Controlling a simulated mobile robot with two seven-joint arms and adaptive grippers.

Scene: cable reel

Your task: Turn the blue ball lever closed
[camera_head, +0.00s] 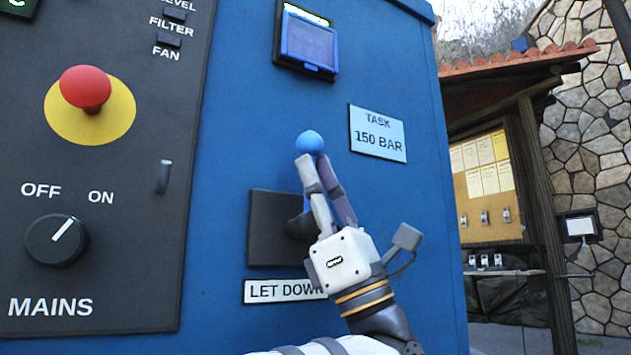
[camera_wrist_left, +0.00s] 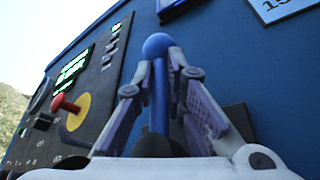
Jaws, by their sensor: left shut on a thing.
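The blue ball lever (camera_head: 310,143) stands on a dark square plate (camera_head: 265,228) on the blue cabinet, above the "LET DOWN" label. Its ball is at the top and the lever points about upward. My left gripper (camera_head: 312,160) is shut on the lever just below the ball, and its fingers hide most of the shaft. In the left wrist view the blue ball (camera_wrist_left: 157,45) and blue shaft (camera_wrist_left: 158,95) show between the two fingers. My right gripper is not in view.
A dark panel at the left carries a red emergency button (camera_head: 85,88) and a MAINS knob (camera_head: 56,241). A small display (camera_head: 308,45) and a "150 BAR" label (camera_head: 378,133) sit above the lever. A roofed shelter with a board (camera_head: 484,180) stands beyond the cabinet's right edge.

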